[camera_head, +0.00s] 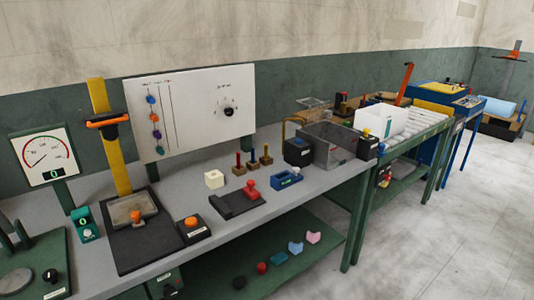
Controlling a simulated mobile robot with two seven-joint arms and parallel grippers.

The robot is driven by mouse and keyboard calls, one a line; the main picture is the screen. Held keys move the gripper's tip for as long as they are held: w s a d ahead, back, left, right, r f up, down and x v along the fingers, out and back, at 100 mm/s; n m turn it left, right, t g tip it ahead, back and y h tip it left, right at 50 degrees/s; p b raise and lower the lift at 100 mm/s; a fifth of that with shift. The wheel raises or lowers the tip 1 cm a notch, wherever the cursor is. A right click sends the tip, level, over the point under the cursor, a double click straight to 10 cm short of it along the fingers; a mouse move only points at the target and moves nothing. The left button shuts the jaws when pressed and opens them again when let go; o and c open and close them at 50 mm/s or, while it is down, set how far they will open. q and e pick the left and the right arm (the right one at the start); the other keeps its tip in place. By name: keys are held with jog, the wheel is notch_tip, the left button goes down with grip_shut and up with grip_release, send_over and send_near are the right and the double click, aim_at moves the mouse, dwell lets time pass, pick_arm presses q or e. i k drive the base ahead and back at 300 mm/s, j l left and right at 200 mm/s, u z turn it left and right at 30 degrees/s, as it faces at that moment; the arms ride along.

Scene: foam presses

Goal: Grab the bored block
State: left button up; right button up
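A small cream block (214,180) sits on the grey workbench (163,185), behind the dark plate with a red knob. It has a darker spot on its face that may be a bore, but it is too small to tell for sure. Nothing touches the block. Neither of my grippers shows in the head view.
A dark plate with a red knob (250,190), an orange button box (190,228) and a blue fixture (287,178) stand near the block. Small wooden blocks with pegs (252,164) are behind. A yellow-posted press (136,214) is to the left. A clear bin (327,147) is to the right.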

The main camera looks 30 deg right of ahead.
aim_at(215, 179)
jog(key=i+l+z, duration=0.55)
jog(key=i, duration=0.25)
jog(key=i+l+z, duration=0.1)
jog(key=i+z, duration=0.2)
jog(key=i, duration=0.1)
